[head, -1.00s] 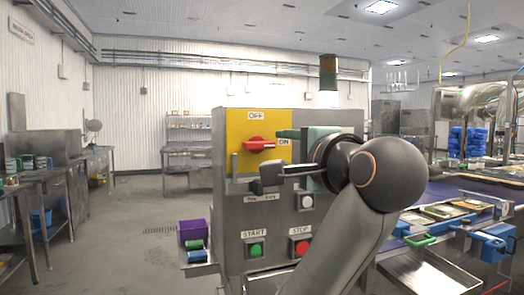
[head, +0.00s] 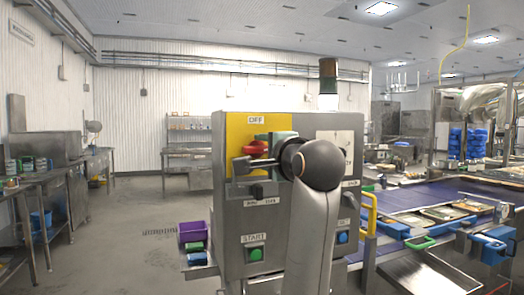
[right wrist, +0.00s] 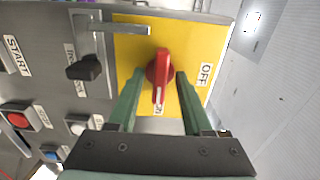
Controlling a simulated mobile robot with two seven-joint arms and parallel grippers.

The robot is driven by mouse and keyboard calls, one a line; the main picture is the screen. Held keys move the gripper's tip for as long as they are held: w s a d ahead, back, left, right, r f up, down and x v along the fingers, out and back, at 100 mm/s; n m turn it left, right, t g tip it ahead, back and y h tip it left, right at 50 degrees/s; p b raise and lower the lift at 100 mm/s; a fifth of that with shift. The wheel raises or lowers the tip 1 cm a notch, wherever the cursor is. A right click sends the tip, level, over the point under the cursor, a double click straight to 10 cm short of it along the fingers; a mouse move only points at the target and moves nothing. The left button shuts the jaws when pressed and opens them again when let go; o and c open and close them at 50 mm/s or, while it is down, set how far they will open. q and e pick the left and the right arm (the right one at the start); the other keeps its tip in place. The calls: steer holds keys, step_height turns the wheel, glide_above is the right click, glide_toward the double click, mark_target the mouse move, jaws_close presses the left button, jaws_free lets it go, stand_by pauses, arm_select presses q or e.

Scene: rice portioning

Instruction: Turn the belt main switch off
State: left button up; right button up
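The belt main switch, a red rotary handle (head: 254,150), sits on a yellow plate (head: 237,128) on the grey control cabinet. It also shows in the right wrist view (right wrist: 160,80), with its handle pointing at the partly covered ON label and the OFF label (right wrist: 205,74) to the right. My right gripper (right wrist: 159,74) is open, its two green fingers on either side of the handle, with gaps visible on both sides. In the head view the right gripper (head: 268,140) partly hides the switch. My left gripper is not in view.
Below are a black selector (right wrist: 85,68), a green START button (head: 255,254) and a red STOP button (right wrist: 18,120). A grey metal bracket (right wrist: 120,28) stands out near the yellow plate. A purple bin (head: 193,232) is left of the cabinet; the blue conveyor (head: 400,199) is right.

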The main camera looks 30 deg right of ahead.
jaws_close()
stand_by(0.3)
